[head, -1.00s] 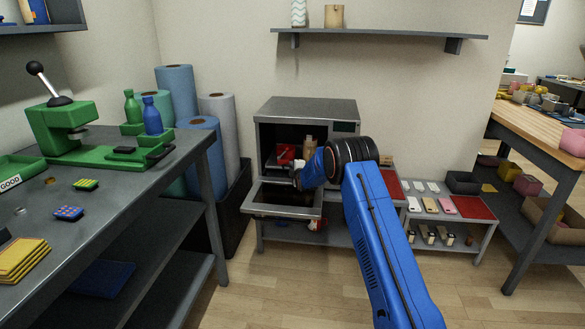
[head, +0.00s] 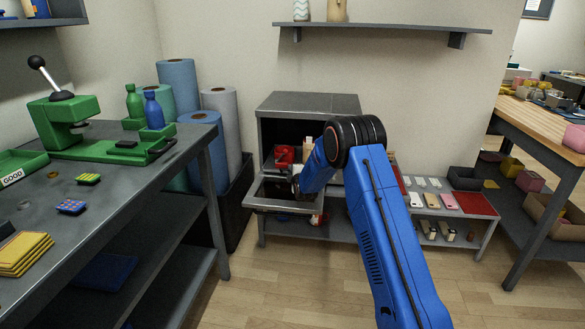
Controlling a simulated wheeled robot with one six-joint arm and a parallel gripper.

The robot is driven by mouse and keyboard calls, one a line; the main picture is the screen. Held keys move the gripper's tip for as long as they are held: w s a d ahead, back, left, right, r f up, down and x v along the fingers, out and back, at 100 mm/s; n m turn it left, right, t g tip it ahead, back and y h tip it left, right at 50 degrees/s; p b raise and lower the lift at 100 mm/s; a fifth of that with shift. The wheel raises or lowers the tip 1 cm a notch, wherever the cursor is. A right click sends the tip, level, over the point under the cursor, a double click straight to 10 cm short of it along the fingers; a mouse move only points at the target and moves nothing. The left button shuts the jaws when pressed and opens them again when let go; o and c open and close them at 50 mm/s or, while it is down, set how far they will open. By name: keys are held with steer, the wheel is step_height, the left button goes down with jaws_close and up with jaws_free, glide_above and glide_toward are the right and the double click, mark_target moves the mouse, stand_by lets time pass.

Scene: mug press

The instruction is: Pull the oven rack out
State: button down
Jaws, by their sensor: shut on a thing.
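The oven (head: 310,103) is a grey box against the back wall, with its door (head: 272,207) folded down flat in front. Inside its dark opening a red object (head: 284,154) and a pale upright object (head: 308,147) stand side by side. My gripper (head: 295,182) is low at the front of the opening, above the open door. It is shut on what appears to be the front of the oven rack. My blue wrist and arm hide the right part of the opening and most of the rack, so the exact grasp is not clear.
The oven stands on a low metal table (head: 330,236) with white and pink phone-like pieces and a red mat (head: 476,203) at right. A grey workbench (head: 110,190) with a green press (head: 70,125) is at left. Open wooden floor lies in front.

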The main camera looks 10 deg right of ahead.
steer(key=shift+s+a, duration=0.3)
steer(key=shift+s, duration=0.65)
steer(key=shift+s+a, duration=0.3)
steer(key=shift+s, duration=0.65)
steer(key=c, duration=1.8)
jaws_free()
steer(key=shift+c, duration=0.2)
steer(key=v, duration=1.7)
steer(key=shift+s, duration=0.2)
